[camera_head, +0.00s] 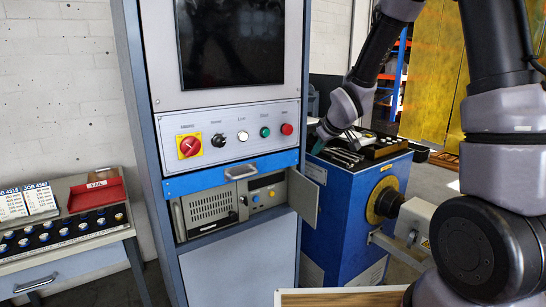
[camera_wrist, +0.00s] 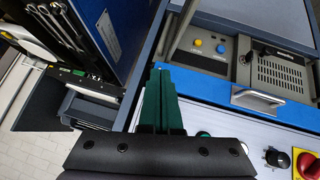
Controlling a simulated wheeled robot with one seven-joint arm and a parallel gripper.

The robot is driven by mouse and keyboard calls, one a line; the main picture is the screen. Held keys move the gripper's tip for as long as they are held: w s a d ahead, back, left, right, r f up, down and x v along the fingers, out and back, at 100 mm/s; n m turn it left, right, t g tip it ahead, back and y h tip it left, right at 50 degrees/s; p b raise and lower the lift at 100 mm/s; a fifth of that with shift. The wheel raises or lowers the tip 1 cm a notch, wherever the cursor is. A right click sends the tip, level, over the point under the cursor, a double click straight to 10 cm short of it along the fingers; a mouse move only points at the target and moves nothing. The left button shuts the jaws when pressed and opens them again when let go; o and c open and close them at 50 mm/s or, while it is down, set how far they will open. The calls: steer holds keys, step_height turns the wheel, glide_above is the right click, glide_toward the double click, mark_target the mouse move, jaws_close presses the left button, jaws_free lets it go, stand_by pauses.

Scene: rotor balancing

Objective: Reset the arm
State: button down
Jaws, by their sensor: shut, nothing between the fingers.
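My gripper (camera_head: 318,146) is beside the right edge of the control cabinet (camera_head: 230,125), in front of the blue machine's top. Its green fingers (camera_wrist: 160,100) are together in the wrist view, with nothing held between them. My arm comes down to it from the upper right in the head view. In the wrist view the cabinet's blue handle bar (camera_wrist: 258,100) and panel lie to the right of the fingers. The fingers appear clear of the panel, but the exact gap cannot be told.
The cabinet's lower compartment (camera_head: 218,206) is uncovered, its small door (camera_head: 303,198) swung out at right. The blue machine (camera_head: 345,215) carries tools on top. A side table (camera_head: 62,250) with a red tray (camera_head: 96,194) stands at left. Open floor shows at far right.

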steer(key=s+d+r+m+h, duration=0.1)
steer(key=s+d+r+m, duration=0.2)
steer(key=s+d+r, duration=0.3)
steer(key=s+d+r+m+h, duration=0.1)
steer(key=s+d+r+m, duration=0.4)
steer(key=r, duration=0.4)
steer(key=s+r+m, duration=0.2)
steer(key=s, duration=0.6)
steer(key=s+r+m+y, duration=0.1)
steer(key=s+r, duration=0.1)
steer(key=s, duration=0.6)
steer(key=shift+s+r+m+g, duration=0.2)
steer(key=shift+r+m+g, duration=0.2)
